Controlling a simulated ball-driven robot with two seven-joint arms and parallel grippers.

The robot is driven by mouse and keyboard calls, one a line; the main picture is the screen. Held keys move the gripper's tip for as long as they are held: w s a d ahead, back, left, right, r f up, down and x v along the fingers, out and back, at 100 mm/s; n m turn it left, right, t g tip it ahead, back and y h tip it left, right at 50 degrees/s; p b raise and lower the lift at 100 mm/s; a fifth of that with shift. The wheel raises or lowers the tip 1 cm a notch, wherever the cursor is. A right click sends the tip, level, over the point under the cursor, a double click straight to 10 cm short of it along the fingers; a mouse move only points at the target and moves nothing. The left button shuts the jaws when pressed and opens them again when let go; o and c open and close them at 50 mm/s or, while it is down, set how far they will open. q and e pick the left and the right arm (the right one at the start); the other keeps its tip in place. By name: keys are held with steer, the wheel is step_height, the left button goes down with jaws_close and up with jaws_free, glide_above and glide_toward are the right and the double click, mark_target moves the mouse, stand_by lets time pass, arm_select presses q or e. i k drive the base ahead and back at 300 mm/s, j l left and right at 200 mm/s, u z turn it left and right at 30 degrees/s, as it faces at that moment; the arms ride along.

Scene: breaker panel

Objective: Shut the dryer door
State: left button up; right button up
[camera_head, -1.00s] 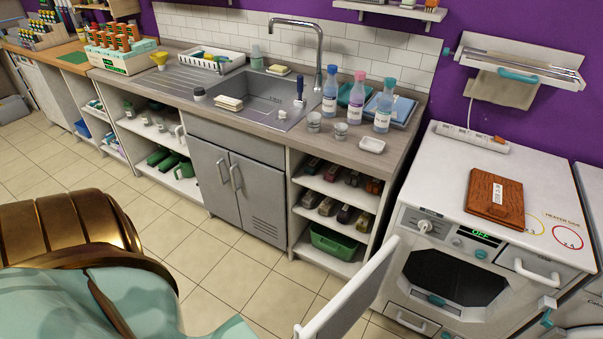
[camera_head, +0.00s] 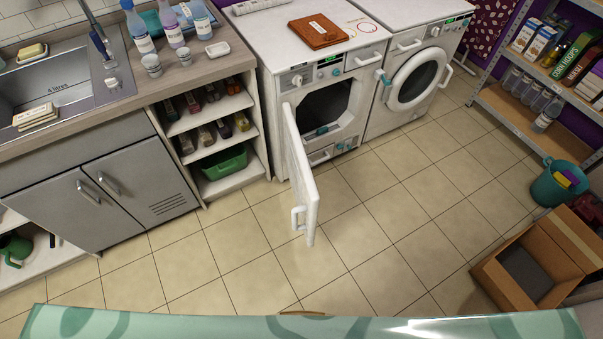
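The dryer (camera_head: 296,83) is a white front-loading machine at the upper middle, right of the sink counter. Its white door (camera_head: 304,190) stands wide open, hinged at the left side and swung out over the floor. The door's handle (camera_head: 296,218) is near its free edge, low in the picture. The dark drum opening (camera_head: 325,106) is partly visible behind the door. Neither of my grippers shows in the view.
A closed washing machine (camera_head: 412,80) stands right of the dryer. A cardboard box (camera_head: 540,262), teal bin (camera_head: 556,188) and shelf rack (camera_head: 505,108) are at right. Tiled floor (camera_head: 400,220) before the door is clear.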

mark_target(303, 183)
steer(key=i+j+z, duration=0.15)
steer(key=j, duration=0.2)
steer(key=i+j+z, duration=0.2)
steer(key=j, duration=0.2)
steer(key=i+j+z, duration=0.15)
steer(key=j, duration=0.25)
steer(key=k+u, duration=0.1)
steer(key=k, duration=0.25)
steer(key=k+j+u, duration=0.15)
steer(key=k, duration=0.2)
